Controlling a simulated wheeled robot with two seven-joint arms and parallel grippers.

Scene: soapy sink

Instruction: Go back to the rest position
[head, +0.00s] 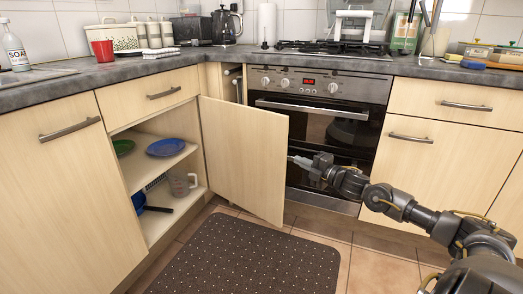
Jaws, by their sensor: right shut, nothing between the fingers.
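My right gripper (299,161) is shut and empty. It is at the right side of the open cabinet door (248,158), close to the door's outer edge and in front of the oven. I cannot tell whether its tip touches the door. My right arm reaches in from the lower right corner. My left gripper is not in view.
The cabinet (128,175) stands open, with a blue plate (165,147), a green plate (123,147) and a clear jug (181,184) inside. The oven (335,130) is behind my gripper. A dark dotted mat (245,262) lies on the clear floor.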

